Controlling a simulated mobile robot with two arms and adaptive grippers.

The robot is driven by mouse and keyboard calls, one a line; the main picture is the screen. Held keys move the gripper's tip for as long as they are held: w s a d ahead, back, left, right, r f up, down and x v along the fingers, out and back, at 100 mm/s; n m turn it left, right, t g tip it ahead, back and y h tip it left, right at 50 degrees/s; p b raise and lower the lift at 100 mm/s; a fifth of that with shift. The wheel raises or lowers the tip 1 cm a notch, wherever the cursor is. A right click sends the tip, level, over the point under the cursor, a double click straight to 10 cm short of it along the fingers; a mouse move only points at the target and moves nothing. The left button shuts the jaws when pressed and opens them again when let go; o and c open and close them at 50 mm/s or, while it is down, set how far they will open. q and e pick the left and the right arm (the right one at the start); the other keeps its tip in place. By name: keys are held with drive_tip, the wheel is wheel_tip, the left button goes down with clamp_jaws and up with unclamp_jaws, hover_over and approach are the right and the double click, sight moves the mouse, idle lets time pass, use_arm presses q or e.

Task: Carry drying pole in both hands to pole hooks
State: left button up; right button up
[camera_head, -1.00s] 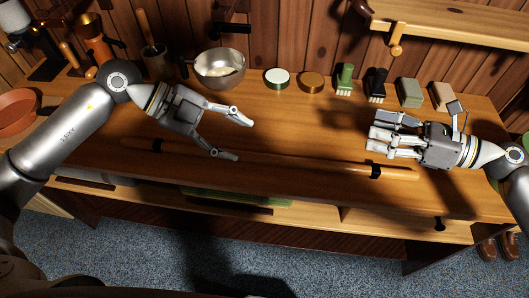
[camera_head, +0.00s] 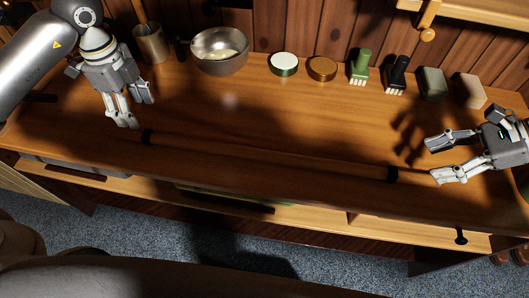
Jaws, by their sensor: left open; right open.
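The drying pole (camera_head: 270,155) is a long wooden rod lying across the worktop, with a dark band near each end. My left gripper (camera_head: 137,110) is open above the pole's left end, its fingers pointing down. My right gripper (camera_head: 433,160) is open and empty at the pole's right end, its lower finger close to the tip. I cannot tell whether either gripper touches the pole. I cannot make out the pole hooks for certain; a wooden peg (camera_head: 427,34) hangs under the shelf at the upper right.
A metal bowl (camera_head: 220,55), a cup (camera_head: 151,43), a green-sided round tin (camera_head: 284,65), a brown tin (camera_head: 322,69), green (camera_head: 361,66) and black (camera_head: 397,75) brushes and two blocks (camera_head: 432,83) (camera_head: 468,90) line the back. A shelf (camera_head: 480,20) overhangs at right. The worktop's middle is clear.

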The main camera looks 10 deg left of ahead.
sight(149, 134)
use_arm(q)
wheel_tip(149, 134, down, 10)
drive_tip(key=shift+f, duration=0.2)
use_arm(e)
drive_tip(key=x, duration=1)
drive_tip(key=shift+a+f, duration=0.15)
drive_tip(key=shift+a, duration=0.05)
use_arm(q)
drive_tip(key=shift+c, duration=0.3)
use_arm(e)
drive_tip(key=shift+c, duration=0.3)
use_arm(q)
clamp_jaws()
use_arm(e)
clamp_jaws()
use_arm(q)
drive_tip(key=shift+r, duration=0.1)
